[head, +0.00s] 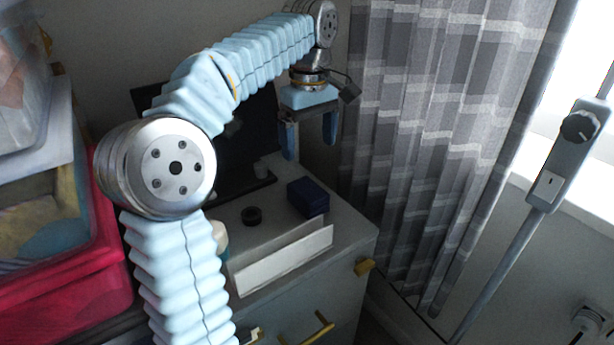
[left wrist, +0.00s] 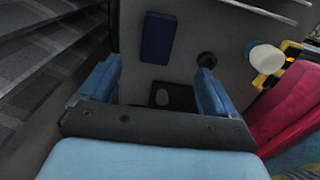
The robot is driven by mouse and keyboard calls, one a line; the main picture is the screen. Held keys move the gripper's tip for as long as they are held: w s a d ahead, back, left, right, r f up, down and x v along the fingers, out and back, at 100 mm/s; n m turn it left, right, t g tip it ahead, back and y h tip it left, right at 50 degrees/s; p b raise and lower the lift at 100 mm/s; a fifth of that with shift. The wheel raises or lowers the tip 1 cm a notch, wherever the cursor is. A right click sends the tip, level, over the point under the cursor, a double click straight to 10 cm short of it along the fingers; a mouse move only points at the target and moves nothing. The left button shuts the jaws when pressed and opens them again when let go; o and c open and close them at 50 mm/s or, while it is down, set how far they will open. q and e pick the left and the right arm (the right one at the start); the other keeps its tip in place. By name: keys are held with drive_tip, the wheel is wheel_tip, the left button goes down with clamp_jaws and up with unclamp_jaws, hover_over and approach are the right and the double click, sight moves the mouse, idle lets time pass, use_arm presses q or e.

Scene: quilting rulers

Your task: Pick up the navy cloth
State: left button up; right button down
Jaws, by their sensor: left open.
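The navy cloth (head: 308,197) is a small, dark blue, block-like folded piece. My left gripper (head: 310,147) is open and empty, pointing down above the cloth with a clear gap. In the left wrist view, its two blue fingers (left wrist: 160,70) stand wide apart, and the cloth lies beyond their tips, not between them. My right gripper is in neither view.
A dark upright screen (head: 240,150) stands behind the cloth. A red bin (head: 60,300) stands at left. A grey checked curtain (head: 425,120) hangs close at right.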

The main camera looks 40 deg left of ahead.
use_arm(q)
drive_tip(key=b, duration=0.2)
hover_over(308, 189)
wheel_tip(308, 189, down, 8)
drive_tip(key=shift+r, duration=0.1)
wheel_tip(308, 189, down, 6)
drive_tip(key=shift+r, duration=0.1)
drive_tip(key=shift+c, duration=0.3)
drive_tip(key=c, duration=1)
